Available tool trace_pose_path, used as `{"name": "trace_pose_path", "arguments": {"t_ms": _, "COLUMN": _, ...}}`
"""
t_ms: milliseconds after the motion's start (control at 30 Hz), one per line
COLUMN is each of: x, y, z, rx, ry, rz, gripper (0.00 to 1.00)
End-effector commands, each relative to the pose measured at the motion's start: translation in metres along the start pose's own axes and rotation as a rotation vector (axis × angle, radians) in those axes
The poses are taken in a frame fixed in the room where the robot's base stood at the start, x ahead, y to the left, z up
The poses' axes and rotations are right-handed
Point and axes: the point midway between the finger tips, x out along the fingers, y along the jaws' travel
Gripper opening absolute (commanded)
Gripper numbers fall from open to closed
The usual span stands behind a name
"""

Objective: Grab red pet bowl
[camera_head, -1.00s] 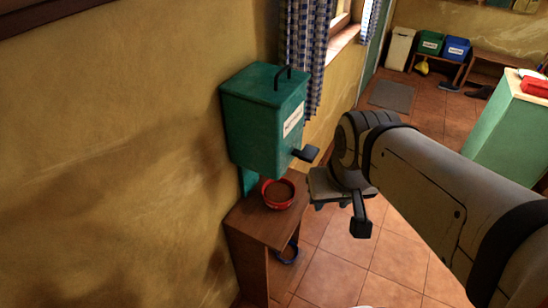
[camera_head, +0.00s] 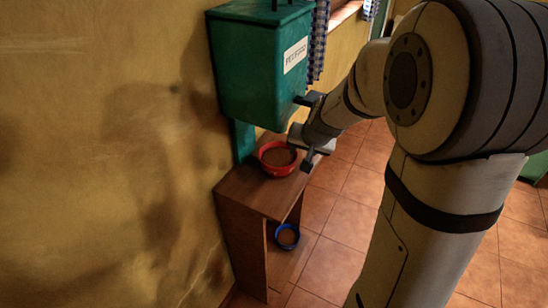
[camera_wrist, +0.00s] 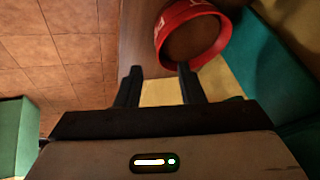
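The red pet bowl (camera_head: 279,168) stands upright on top of a small wooden stand, below a green pet food dispenser (camera_head: 262,75). It has brown contents. In the wrist view the bowl (camera_wrist: 193,61) is at the top, just beyond my fingertips and towards the right finger. My gripper (camera_wrist: 160,69) is open, with nothing between its two dark fingers. In the head view my gripper (camera_head: 302,152) is at the bowl's right side. I cannot tell whether a finger touches the rim.
The wooden stand (camera_head: 238,198) is against the yellow wall at left. A blue bowl (camera_head: 287,237) sits on its lower shelf. The dispenser's dark lever (camera_head: 308,98) sticks out above the bowl. Tiled floor (camera_head: 345,220) to the right of the stand is clear.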

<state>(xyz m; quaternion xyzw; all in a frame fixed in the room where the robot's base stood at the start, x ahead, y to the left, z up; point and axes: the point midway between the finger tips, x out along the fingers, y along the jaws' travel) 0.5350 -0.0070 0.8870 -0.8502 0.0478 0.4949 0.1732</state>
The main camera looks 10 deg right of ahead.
Motion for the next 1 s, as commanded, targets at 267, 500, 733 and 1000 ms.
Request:
{"name": "trace_pose_path", "arguments": {"t_ms": 267, "x": 0.034, "y": 0.004, "z": -0.001, "rx": 0.016, "ry": 0.008, "rz": 0.004, "gripper": 0.35}}
{"name": "trace_pose_path", "arguments": {"t_ms": 500, "x": 0.065, "y": 0.002, "z": 0.005, "rx": 0.014, "ry": 0.007, "rz": 0.004, "gripper": 0.35}}
{"name": "trace_pose_path", "arguments": {"t_ms": 733, "x": 0.091, "y": 0.002, "z": 0.005, "rx": 0.016, "ry": 0.01, "rz": 0.005, "gripper": 0.35}}
{"name": "trace_pose_path", "arguments": {"t_ms": 1000, "x": 0.092, "y": 0.002, "z": 0.004, "rx": 0.016, "ry": 0.01, "rz": 0.005, "gripper": 0.34}}
